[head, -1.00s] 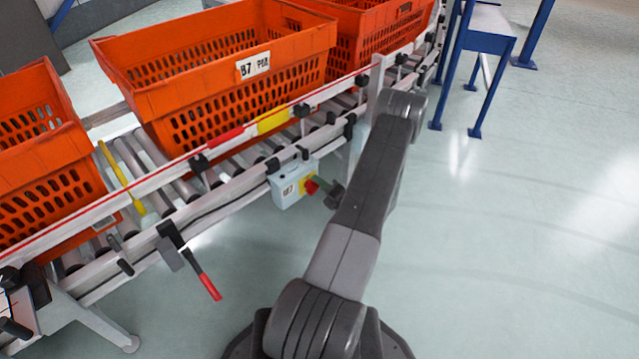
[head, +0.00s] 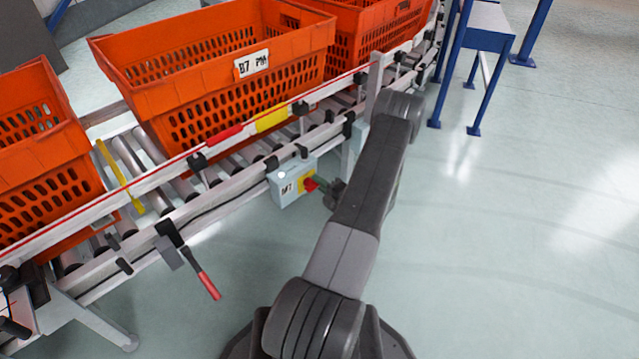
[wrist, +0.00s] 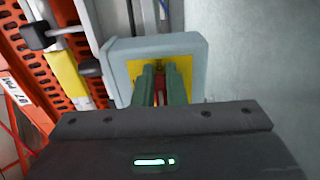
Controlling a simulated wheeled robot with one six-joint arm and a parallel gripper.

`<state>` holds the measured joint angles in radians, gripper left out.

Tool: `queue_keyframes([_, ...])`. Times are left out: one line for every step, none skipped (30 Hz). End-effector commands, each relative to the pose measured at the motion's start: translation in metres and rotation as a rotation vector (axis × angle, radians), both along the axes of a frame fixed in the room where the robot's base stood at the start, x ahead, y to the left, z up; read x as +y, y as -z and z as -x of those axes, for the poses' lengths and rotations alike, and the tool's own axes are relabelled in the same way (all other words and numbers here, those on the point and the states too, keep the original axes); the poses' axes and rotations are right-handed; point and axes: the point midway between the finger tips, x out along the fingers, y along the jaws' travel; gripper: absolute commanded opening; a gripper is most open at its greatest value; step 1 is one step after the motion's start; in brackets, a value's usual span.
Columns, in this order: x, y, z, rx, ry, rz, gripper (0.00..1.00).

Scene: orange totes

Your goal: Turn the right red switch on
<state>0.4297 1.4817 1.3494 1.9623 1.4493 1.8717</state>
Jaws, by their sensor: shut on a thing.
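The red switch (head: 310,184) sits on a yellow plate on the right side of a grey box (head: 288,186) fixed to the conveyor's side rail. My gripper (head: 318,183) is at the switch, with its green fingers pointing at the yellow plate. In the wrist view the fingers (wrist: 164,84) are close together in front of the yellow plate (wrist: 186,68) on the grey box (wrist: 125,62), shut on the switch knob. The fingers hide the knob there, and its angle cannot be told.
Orange crates (head: 150,92) stand on the roller conveyor behind the box. A lever with a red handle (head: 208,286) sticks out from the rail at left. A blue-legged table (head: 488,42) stands at the back right. The floor at right is clear.

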Motion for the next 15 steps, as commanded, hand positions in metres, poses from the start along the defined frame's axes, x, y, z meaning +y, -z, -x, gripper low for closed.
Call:
queue_keyframes([0.0018, 0.0025, 0.003, 0.007, -0.005, -0.002, 0.0])
queue_keyframes([0.0018, 0.0025, 0.003, 0.007, -0.006, -0.002, 0.0])
queue_keyframes([0.0018, 0.0025, 0.003, 0.007, -0.006, -0.002, 0.0])
queue_keyframes([0.0019, 0.0025, 0.003, 0.008, -0.006, -0.001, 0.0])
queue_keyframes([0.0019, 0.0025, 0.003, 0.008, -0.006, -0.001, 0.17])
queue_keyframes([0.0019, 0.0024, 0.0029, 0.007, -0.006, -0.002, 0.25])
queue_keyframes([0.0019, 0.0023, 0.0028, 0.006, -0.006, -0.001, 0.3])
queue_keyframes([0.0017, 0.0021, 0.0026, 0.006, -0.005, -0.001, 0.33])
queue_keyframes([0.0015, 0.0018, 0.0023, 0.005, -0.005, -0.001, 0.33])
queue_keyframes([0.0014, 0.0017, 0.0021, 0.005, -0.004, -0.001, 0.33])
queue_keyframes([0.0013, 0.0015, 0.0019, 0.004, -0.004, 0.0, 0.33])
queue_keyframes([0.0012, 0.0013, 0.0017, 0.003, -0.003, -0.001, 0.33])
queue_keyframes([0.0011, 0.0012, 0.0015, 0.003, -0.003, -0.001, 0.33])
queue_keyframes([0.0009, 0.0011, 0.0014, 0.003, -0.003, 0.0, 0.33])
queue_keyframes([0.0008, 0.0009, 0.0014, 0.003, -0.003, 0.0, 0.33])
